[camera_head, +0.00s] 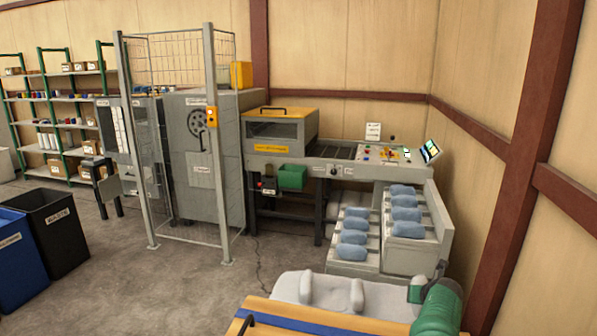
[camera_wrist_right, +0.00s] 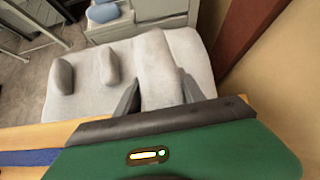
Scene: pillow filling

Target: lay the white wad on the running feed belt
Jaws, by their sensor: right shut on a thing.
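My right gripper (camera_head: 428,281) comes in at the bottom right of the head view. In the right wrist view its two dark fingers (camera_wrist_right: 158,97) stand on either side of a long white wad (camera_wrist_right: 156,62), and it is shut on that wad. The wad lies along or just above a pale padded surface (camera_wrist_right: 88,103); I cannot tell whether it touches. Two smaller pale lumps, one at left (camera_wrist_right: 63,76) and one in the middle (camera_wrist_right: 111,66), sit on that surface. A dark belt (camera_head: 335,149) runs between the yellow-topped machine and the control panel. My left gripper is not in view.
Two trays of blue pillows (camera_head: 405,214) stand beyond the padded surface (camera_head: 291,289). A wire-fenced machine (camera_head: 208,150) stands at centre left, dark and blue bins (camera_head: 62,238) at far left. A wooden wall closes the right side. Grey floor at left centre is clear.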

